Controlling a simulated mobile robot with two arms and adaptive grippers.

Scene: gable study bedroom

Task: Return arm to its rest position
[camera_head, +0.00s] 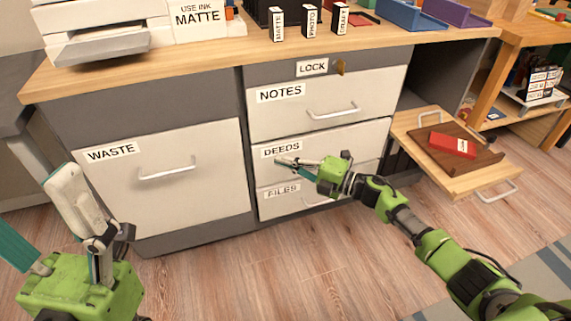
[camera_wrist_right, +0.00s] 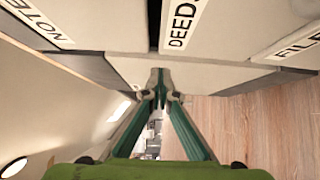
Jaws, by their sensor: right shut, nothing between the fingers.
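My right arm (camera_head: 440,250) reaches in from the lower right, stretched toward the drawer cabinet. My right gripper (camera_head: 284,162) is in front of the drawer labelled DEEDS (camera_head: 355,138). Its fingers are shut with nothing between them. In the right wrist view the fingertips (camera_wrist_right: 160,76) meet just below the DEEDS label (camera_wrist_right: 182,22). I cannot tell whether they touch the drawer front. My left gripper (camera_head: 58,245) is at the lower left with its fingers spread wide and empty.
The WASTE (camera_head: 200,200), NOTES (camera_head: 375,95) and FILES (camera_head: 275,208) fronts look shut. A printer (camera_head: 100,45) stands on the desktop. Floor in front is clear.

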